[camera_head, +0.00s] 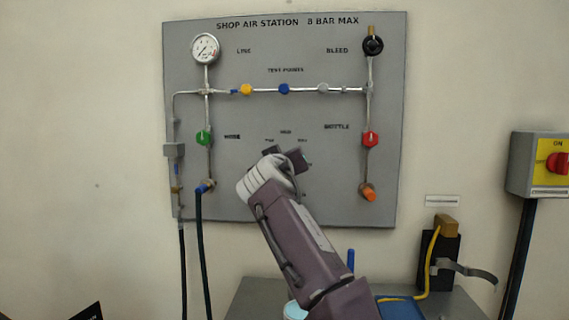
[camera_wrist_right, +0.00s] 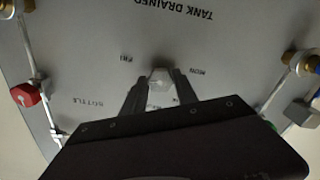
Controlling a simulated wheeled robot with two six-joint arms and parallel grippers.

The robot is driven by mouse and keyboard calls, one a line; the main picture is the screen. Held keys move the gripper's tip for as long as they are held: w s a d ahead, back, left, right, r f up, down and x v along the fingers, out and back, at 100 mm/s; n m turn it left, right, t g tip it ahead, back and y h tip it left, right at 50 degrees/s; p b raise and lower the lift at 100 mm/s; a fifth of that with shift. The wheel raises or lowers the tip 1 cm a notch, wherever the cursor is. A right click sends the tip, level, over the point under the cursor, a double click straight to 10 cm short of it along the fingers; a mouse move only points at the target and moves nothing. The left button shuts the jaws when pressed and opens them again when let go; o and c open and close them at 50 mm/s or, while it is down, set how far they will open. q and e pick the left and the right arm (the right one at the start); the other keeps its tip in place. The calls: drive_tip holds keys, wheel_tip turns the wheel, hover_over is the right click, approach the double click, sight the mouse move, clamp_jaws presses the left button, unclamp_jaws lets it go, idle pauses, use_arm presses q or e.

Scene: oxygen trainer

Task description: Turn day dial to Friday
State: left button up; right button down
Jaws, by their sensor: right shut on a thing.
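The day dial (camera_wrist_right: 160,78) shows in the right wrist view as a small pale knob on the grey panel. The fingers of my right gripper (camera_wrist_right: 160,92) are shut on it, one on each side. Upside down in that view, a FRI label sits left of the dial and a MON label right of it. I cannot tell which day the dial points to. In the head view my right arm comes up from below and hides the dial, with small day labels just above. My left gripper is not in view.
The panel (camera_head: 230,125) carries a gauge (camera_head: 205,48), a black knob (camera_head: 373,45), a green valve (camera_head: 204,138), a red valve (camera_head: 370,139) and an orange knob (camera_head: 368,191). A yellow switch box (camera_head: 540,165) is at right. A grey table (camera_head: 255,295) stands below.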

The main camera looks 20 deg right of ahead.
drive_tip(key=shift+f+m, duration=0.15)
drive_tip(key=shift+m, duration=0.65)
drive_tip(key=c, duration=0.9)
unclamp_jaws()
drive_tip(key=shift+c, duration=0.2)
drive_tip(key=b+v, duration=0.3)
drive_tip(key=v, duration=0.6)
drive_tip(key=shift+b, duration=0.3)
